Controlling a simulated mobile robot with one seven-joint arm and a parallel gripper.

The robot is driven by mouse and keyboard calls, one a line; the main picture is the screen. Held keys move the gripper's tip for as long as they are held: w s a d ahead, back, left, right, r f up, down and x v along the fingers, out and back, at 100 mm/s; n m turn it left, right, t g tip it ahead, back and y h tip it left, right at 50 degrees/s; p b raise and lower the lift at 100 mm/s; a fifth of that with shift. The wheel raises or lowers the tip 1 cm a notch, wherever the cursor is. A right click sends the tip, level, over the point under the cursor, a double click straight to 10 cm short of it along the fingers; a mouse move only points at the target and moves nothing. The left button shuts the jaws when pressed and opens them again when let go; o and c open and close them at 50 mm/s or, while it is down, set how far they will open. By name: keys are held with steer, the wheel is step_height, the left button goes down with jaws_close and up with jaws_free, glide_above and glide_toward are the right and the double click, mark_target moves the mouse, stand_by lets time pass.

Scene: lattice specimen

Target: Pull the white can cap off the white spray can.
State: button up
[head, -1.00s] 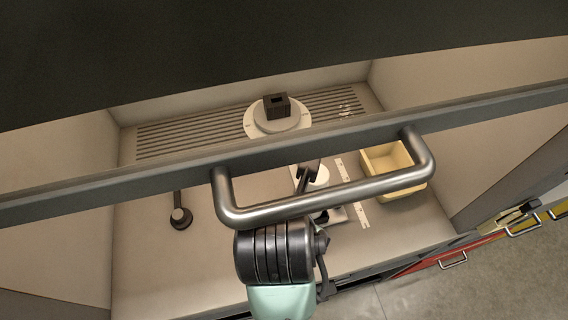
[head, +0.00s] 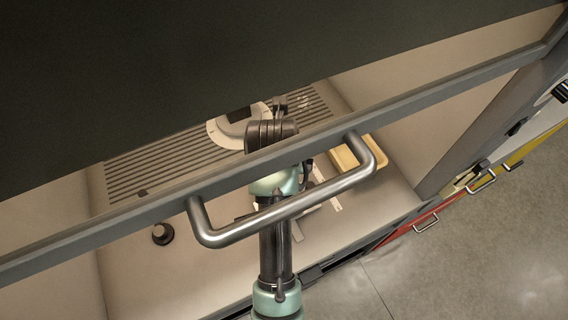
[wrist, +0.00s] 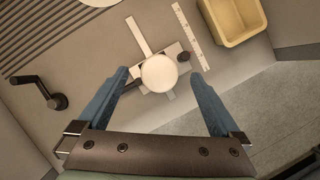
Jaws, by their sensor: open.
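In the wrist view, a round white top (wrist: 159,73) is seen from above. It looks like the cap on the spray can, whose body is hidden beneath it. My gripper (wrist: 160,80) is open, with its two blue fingers apart on the left and right of the white top in the picture. The fingers do not appear to touch it, and the height gap cannot be told. In the head view, my arm hides the can and the fingertips.
A raised sash with a metal handle (head: 290,217) crosses the opening in front of my arm. A yellow bin (wrist: 235,38) and white ruler strip (wrist: 186,35) lie right of the can. A black cranked part (wrist: 36,91) stands left. Flat bars surround the can's base.

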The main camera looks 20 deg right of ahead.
steer(key=shift+x, duration=2.1)
steer(key=shift+s+a, duration=0.1)
steer(key=shift+s, duration=0.05)
steer(key=shift+c, duration=0.2)
steer(key=c, duration=1.2)
